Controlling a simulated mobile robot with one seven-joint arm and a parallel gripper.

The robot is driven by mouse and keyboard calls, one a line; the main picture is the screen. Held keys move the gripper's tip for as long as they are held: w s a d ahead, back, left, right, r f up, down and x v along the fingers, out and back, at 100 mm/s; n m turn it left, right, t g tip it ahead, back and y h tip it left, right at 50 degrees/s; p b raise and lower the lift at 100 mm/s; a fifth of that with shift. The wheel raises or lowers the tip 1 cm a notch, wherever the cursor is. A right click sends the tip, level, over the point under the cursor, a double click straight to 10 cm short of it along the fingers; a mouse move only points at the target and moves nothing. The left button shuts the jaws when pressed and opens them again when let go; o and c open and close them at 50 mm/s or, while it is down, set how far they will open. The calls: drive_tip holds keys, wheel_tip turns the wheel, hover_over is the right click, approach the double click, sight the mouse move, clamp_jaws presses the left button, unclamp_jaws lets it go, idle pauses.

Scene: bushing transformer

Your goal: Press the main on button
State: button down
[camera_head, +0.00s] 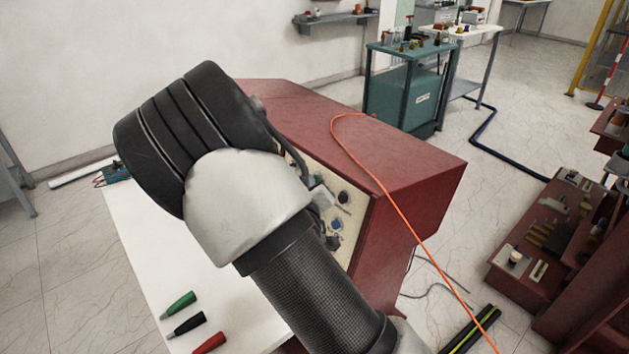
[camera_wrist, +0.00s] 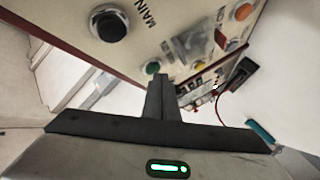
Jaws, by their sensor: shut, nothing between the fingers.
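The cream control panel (camera_head: 357,207) is on the front of a dark red cabinet (camera_head: 400,160), largely hidden by my arm in the head view. In the wrist view the panel (camera_wrist: 185,20) appears at a slant, with a large black knob (camera_wrist: 110,24) beside the printed word "MAIN". A green button (camera_wrist: 152,68) lies low on the panel. My gripper (camera_wrist: 160,80) is shut and empty, its tips just beside and below the green button in the picture. I cannot tell whether they touch it. Which button is "main on" is not readable.
An orange button (camera_wrist: 243,10) and a switch sit farther right on the panel. A white tabletop (camera_head: 150,250) in front of the cabinet carries green (camera_head: 179,304), black (camera_head: 187,324) and red (camera_head: 209,343) pieces. An orange cable (camera_head: 395,200) crosses the cabinet top.

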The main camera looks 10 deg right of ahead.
drive_tip(key=shift+d, duration=0.1)
idle(0.3)
drive_tip(key=shift+s+a+r, duration=0.2)
drive_tip(key=shift+s+a, duration=0.2)
drive_tip(key=shift+a, duration=0.3)
drive_tip(key=s+a, duration=0.1)
drive_tip(key=s+a+p, duration=0.1)
drive_tip(key=a+r+p, duration=0.1)
drive_tip(key=a, duration=0.1)
drive_tip(key=shift+s, duration=0.4)
drive_tip(key=shift+r, duration=0.1)
idle(1.0)
